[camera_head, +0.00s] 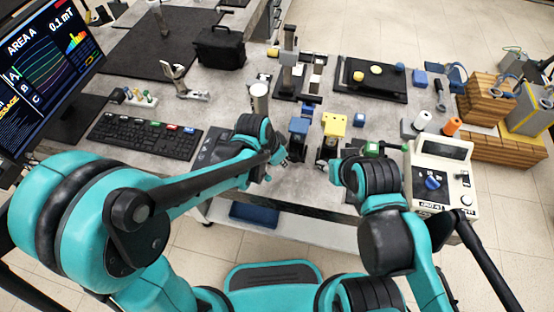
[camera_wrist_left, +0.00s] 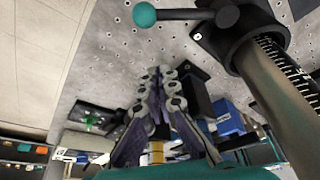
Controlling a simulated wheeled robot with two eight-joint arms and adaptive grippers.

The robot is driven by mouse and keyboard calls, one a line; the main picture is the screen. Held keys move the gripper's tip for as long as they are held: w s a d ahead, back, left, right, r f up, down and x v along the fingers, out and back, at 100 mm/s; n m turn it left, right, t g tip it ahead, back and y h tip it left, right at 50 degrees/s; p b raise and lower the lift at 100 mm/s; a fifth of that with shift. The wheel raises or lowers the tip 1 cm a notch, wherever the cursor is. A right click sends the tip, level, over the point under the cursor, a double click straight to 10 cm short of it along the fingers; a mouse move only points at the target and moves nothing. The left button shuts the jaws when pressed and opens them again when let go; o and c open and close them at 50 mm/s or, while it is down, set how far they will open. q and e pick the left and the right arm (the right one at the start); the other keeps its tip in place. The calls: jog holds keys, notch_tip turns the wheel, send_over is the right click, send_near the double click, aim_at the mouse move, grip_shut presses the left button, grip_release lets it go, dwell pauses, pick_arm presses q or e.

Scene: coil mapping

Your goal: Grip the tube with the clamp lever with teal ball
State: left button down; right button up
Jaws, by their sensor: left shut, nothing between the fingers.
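In the left wrist view a grey tube (camera_wrist_left: 275,95) with a scale of marks passes through a black ring clamp (camera_wrist_left: 240,35) at the upper right. The clamp's black lever ends in a teal ball (camera_wrist_left: 144,15). My left gripper (camera_wrist_left: 156,76) has its linked fingers together and empty, apart from the ball and the tube, with the ball near the top edge. In the head view my left gripper (camera_head: 284,157) is at the front middle of the bench, largely hidden by its wrist. I cannot make out the ball there.
A blue block (camera_head: 299,126) and a yellow-topped device (camera_head: 334,125) stand just beyond the grippers. A white control box (camera_head: 437,175) is at right, a keyboard (camera_head: 144,136) at left. A silver cylinder (camera_head: 259,97) stands behind the left wrist. A black tray (camera_head: 371,78) lies farther back.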

aim_at(263, 169)
pick_arm(q)
jog(key=shift+s+a+f+b, duration=0.2)
jog(key=shift+s+a+f, duration=0.1)
jog(key=shift+s+a, duration=0.4)
jog(key=shift+s+a+f+b, duration=0.15)
jog(key=shift+s+a+f, duration=0.15)
jog(key=shift+a, duration=0.6)
